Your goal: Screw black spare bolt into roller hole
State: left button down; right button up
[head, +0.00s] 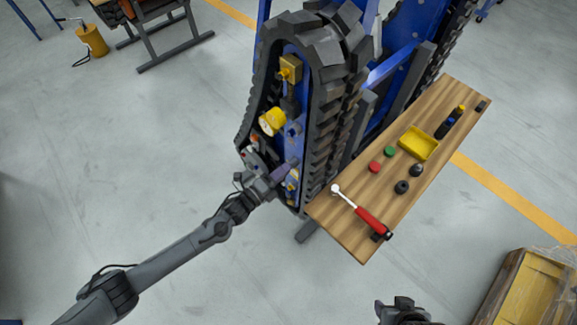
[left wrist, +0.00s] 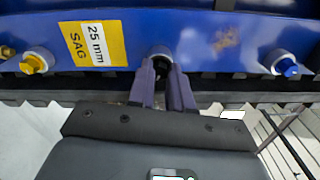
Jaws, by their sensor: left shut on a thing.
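My left gripper (head: 287,171) reaches into the side of the upright tracked carrier. In the left wrist view its two purple fingers (left wrist: 167,80) are shut on the black bolt (left wrist: 162,62), of which only a small dark part shows between the tips. The bolt sits at the middle round roller boss (left wrist: 159,50) on the blue frame; how deep it is in the hole is hidden. In the head view the fingers and arm hide the bolt. My right gripper (head: 402,308) is at the bottom edge, far from the carrier, and its jaws are unclear.
A yellow bolt (left wrist: 34,64) and a blue bolt (left wrist: 286,67) sit in bosses on either side. The track (head: 335,130) rims the frame. A wooden bench (head: 340,228) at the right holds a red-handled ratchet (head: 370,220), caps and a yellow tray (head: 418,144).

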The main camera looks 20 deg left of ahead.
pick_arm(q)
jog(key=c, duration=1)
grip_release()
jog(key=shift+o, duration=0.2)
